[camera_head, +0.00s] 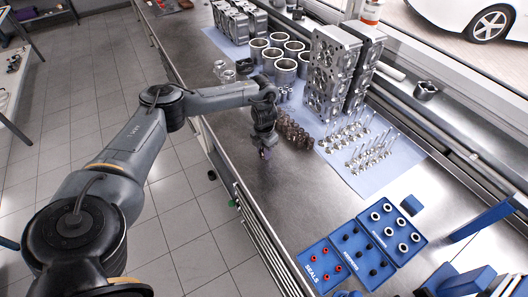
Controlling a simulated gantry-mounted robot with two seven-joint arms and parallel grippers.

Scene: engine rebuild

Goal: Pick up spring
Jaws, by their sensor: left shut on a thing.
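My left gripper (265,152) points down over the bare bench top, just left of a cluster of brown, ribbed parts (297,136) that look like coil springs. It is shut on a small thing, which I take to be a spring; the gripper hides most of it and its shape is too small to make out. I cannot tell whether it touches the bench. My right gripper is not in view.
Valves (370,158) stand on the blue mat (395,178), right of the brown parts. Cylinder heads (327,72) and liners (285,70) stand behind. A blue seal case (345,228) lies open at the front. Bare metal bench (285,190) lies between.

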